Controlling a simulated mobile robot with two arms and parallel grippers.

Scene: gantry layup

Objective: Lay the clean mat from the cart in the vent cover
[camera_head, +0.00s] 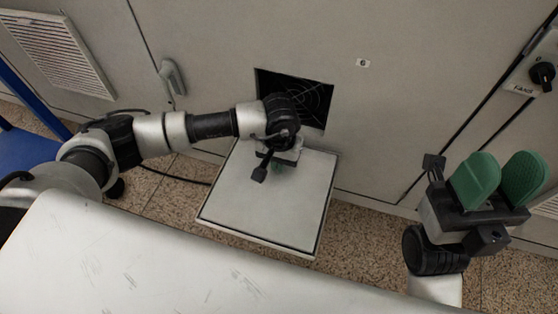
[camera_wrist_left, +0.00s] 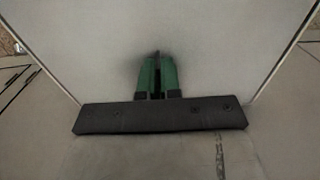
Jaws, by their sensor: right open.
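The vent cover (camera_head: 205,222) stands out, tilted, below a dark square fan opening (camera_head: 312,97) in the grey cabinet. A flat pale sheet (camera_head: 250,205) fills it inside a thin dark border; I cannot tell surely whether this is the mat. My left gripper (camera_head: 278,168) is over the sheet's upper part. In the left wrist view its green fingers (camera_wrist_left: 158,72) are close together with their tips at the pale surface; no held thing shows between them. My right gripper (camera_head: 497,180) is open and empty at the right, green fingers apart.
A pale worktop, perhaps the cart (camera_head: 130,270), lies in front with nothing on it. A louvred grille (camera_head: 58,45), a door handle (camera_head: 172,78) and a FANS knob (camera_head: 543,75) are on the cabinets. A blue frame (camera_head: 30,150) stands at the left.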

